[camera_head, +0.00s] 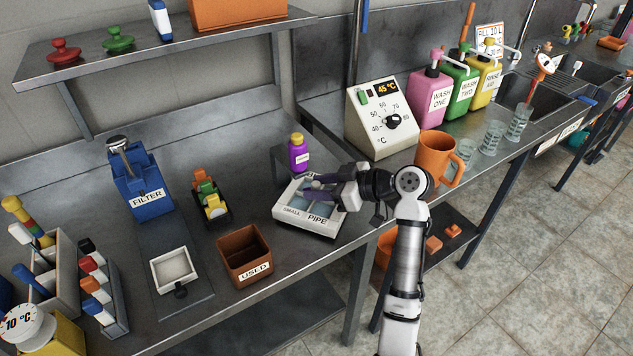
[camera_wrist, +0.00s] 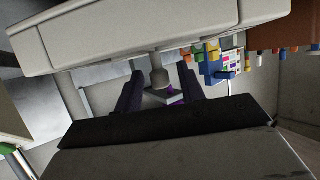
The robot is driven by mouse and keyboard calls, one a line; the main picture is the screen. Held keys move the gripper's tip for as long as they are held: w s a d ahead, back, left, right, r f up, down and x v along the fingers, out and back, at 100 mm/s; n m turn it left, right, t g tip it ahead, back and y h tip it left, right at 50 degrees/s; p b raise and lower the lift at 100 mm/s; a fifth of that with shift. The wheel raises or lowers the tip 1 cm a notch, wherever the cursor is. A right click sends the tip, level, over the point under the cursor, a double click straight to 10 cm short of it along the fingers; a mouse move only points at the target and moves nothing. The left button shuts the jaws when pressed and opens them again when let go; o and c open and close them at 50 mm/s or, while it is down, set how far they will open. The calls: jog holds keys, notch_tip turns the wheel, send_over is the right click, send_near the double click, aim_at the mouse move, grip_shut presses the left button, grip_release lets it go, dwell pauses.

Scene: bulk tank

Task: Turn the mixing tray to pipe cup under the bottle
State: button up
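The mixing tray (camera_head: 331,230) is a white block on the steel bench, with blue-grey hollows and the labels SMALL and PIPE on its front. Its pale side fills the top of the wrist view (camera_wrist: 120,38). The bottle (camera_head: 298,153), purple with a yellow cap, stands upright just behind the tray. My gripper (camera_head: 312,188) reaches in from the right over the tray. In the wrist view its two dark fingers (camera_wrist: 160,82) are apart, with a grey peg (camera_wrist: 158,77) showing between them and gaps on both sides. Contact with the peg is unclear.
A brown USED bin (camera_head: 244,278), a blue FILTER holder (camera_head: 140,190) and a small rack of coloured pieces (camera_head: 210,205) stand left of the tray. A temperature box (camera_head: 368,140) and an orange jug (camera_head: 433,155) stand to the right. The bench front edge is close to the tray.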

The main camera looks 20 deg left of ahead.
jog(key=shift+a+f, duration=0.25)
jog(key=shift+a, duration=0.25)
grip_shut()
